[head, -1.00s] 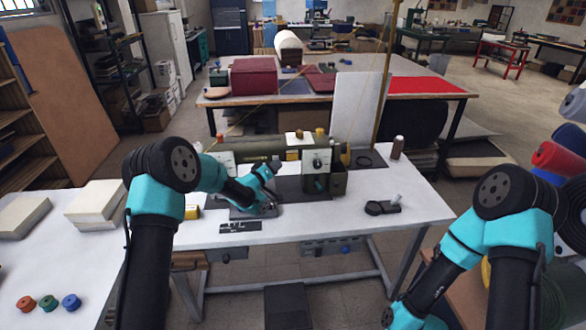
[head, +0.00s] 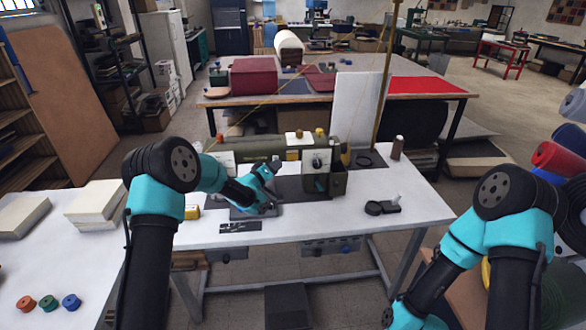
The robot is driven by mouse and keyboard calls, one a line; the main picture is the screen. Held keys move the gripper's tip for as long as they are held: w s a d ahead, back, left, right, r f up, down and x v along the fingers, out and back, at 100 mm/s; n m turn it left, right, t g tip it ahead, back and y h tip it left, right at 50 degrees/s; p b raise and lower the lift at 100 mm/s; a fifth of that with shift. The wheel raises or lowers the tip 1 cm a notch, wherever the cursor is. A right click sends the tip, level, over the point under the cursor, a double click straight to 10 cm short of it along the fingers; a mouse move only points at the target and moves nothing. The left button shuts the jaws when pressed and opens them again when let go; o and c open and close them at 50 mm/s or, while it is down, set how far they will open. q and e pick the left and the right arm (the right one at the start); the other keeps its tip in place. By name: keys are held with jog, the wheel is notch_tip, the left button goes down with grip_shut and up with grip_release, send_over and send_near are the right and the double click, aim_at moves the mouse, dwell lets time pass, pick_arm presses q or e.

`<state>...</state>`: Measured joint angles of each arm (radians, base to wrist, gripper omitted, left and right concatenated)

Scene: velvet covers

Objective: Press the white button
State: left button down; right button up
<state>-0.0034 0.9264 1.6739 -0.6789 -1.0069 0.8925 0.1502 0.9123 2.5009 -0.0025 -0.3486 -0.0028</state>
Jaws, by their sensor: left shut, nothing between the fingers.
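A dark green sewing machine (head: 262,148) stands on the white table. Its right end has a pale square plate with a small dark knob (head: 316,162). I cannot clearly pick out a white button on the machine; any button there is too small or hidden. My left gripper (head: 274,190) is in front of the machine, low over the dark area around its bed, left of the plate. It is shut and empty; I cannot tell whether it touches anything. My right arm is at the lower right, and its gripper is out of frame.
A small black device with a white upright part (head: 396,198) lies on the right of the white table (head: 400,222). A brown thread cone (head: 397,148) stands behind it. Pale blocks (head: 95,202) and coloured spools (head: 48,302) lie on the left table.

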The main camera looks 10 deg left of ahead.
pick_arm(q)
jog(key=shift+w, duration=0.15)
jog(key=shift+w+a, duration=0.1)
jog(key=shift+w, duration=0.35)
dwell(0.6)
jog(key=shift+s, duration=0.6)
jog(key=s+d, duration=0.1)
jog(key=s, duration=0.5)
jog(key=shift+d, duration=0.3)
dwell(0.3)
